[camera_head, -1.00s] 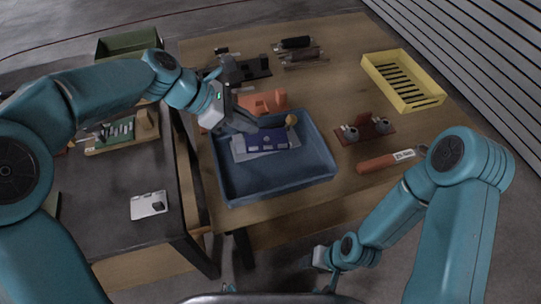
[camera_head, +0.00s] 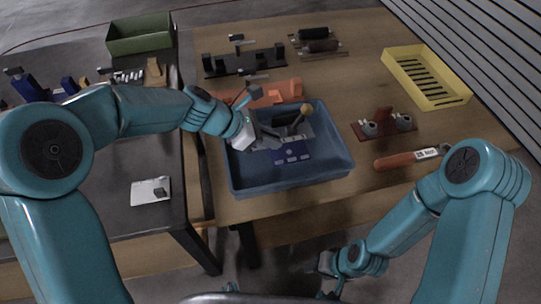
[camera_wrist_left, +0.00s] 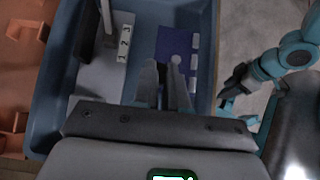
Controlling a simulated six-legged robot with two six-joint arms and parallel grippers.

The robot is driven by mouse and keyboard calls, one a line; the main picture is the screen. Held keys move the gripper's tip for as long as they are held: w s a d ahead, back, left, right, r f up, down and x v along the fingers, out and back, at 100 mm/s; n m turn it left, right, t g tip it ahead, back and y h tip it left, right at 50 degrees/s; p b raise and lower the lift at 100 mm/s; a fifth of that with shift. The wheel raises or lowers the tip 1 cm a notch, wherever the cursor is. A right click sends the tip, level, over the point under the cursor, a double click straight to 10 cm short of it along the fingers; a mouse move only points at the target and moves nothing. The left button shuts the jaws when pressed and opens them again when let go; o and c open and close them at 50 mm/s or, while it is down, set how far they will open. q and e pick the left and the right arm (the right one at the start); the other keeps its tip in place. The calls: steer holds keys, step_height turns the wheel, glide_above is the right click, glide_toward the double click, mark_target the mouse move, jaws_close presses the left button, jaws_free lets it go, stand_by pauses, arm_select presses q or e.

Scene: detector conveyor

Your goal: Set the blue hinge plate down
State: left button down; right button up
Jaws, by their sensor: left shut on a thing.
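The blue hinge plate (camera_head: 292,153) is inside the blue tray (camera_head: 290,187), near its middle, with pale blocks along one edge. It also shows in the left wrist view (camera_wrist_left: 175,42), just beyond the fingertips. My left gripper (camera_head: 270,143) is shut on the plate and reaches into the tray from the left. Its fingers (camera_wrist_left: 165,72) cover part of the plate. Whether the plate touches the tray floor is unclear. My right gripper (camera_head: 327,263) hangs low in front of the table, away from the tray; its jaws are too small to read.
A grey part with pale labels (camera_wrist_left: 108,65) lies in the tray beside the plate. A wooden knob (camera_head: 305,109) stands near the tray's back. An orange part (camera_head: 273,93) is behind it; a red-brown fixture (camera_head: 384,122) and orange-handled tool (camera_head: 405,158) are to the right.

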arm_select(q)
step_height(320, 180, down, 6)
steer(key=shift+f+b, duration=0.1)
steer(key=shift+b, duration=0.6)
steer(key=shift+s, duration=0.1)
steer(key=shift+f, duration=0.1)
steer(key=c, duration=1.2)
jaws_free()
steer(key=shift+o, duration=0.2)
steer(key=shift+r, duration=0.2)
steer(key=shift+a+r, duration=0.15)
steer(key=shift+r, duration=0.1)
steer(key=p+v, duration=0.1)
steer(key=v, duration=1)
steer(key=shift+a+p, duration=0.15)
steer(key=shift+p, duration=0.15)
